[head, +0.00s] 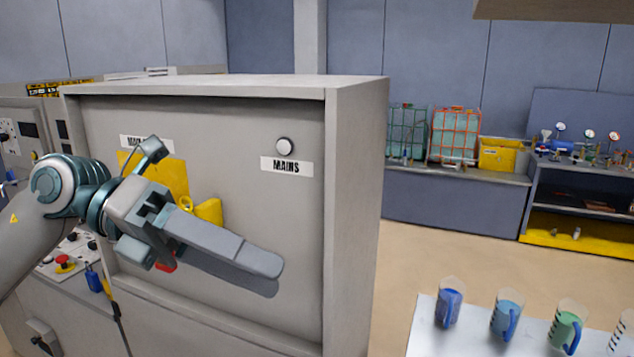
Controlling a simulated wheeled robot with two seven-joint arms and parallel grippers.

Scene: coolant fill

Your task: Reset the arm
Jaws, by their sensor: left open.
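My left gripper (268,277) reaches in from the left, in front of the grey cabinet (356,190). Its long grey fingers point right and slightly down, open, with nothing seen between them. They overlap each other in this view, so the gap is hard to judge. My right gripper is not in view.
The cabinet bears a MAINS label (287,166) and a round white lamp or button (284,146). Yellow parts (209,211) are partly hidden behind my gripper. A control panel with a red button (64,262) is lower left. Jugs stand on a white table (429,338) lower right.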

